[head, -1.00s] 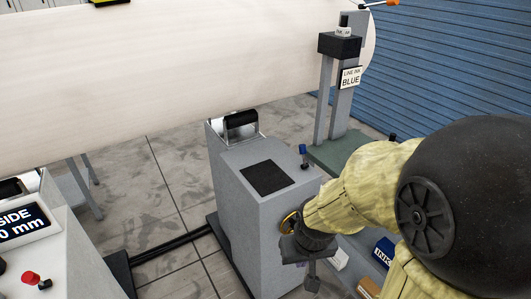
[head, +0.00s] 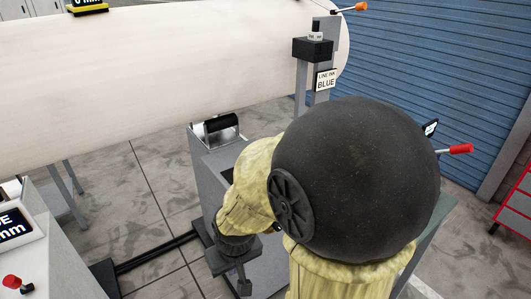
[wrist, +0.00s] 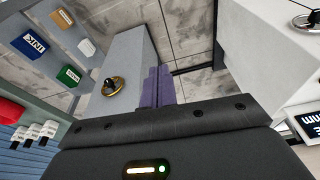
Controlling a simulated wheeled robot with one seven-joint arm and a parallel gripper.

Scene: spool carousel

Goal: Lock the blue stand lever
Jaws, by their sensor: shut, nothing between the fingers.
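A grey stand (head: 208,168) stands below the big pale roll (head: 150,75); my arm hides most of its top. No blue lever shows now. A post carries a "LINE INK BLUE" sign (head: 326,80). An orange-tipped lever (head: 348,9) shows at the roll's end, and a red-handled lever (head: 455,150) sticks out right of my arm. My gripper (head: 242,285) hangs low beside the grey stand. In the wrist view its purple fingers (wrist: 159,76) are shut and empty. A gold-ringed knob (wrist: 113,86) on a grey box is left of the fingers, apart from them.
A console with a red knob (head: 11,281) stands at the lower left. A red cabinet (head: 516,212) is at the right edge. Ink boxes (wrist: 30,44) lie on a shelf left in the wrist view. Tiled floor (head: 150,205) is open left of the stand.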

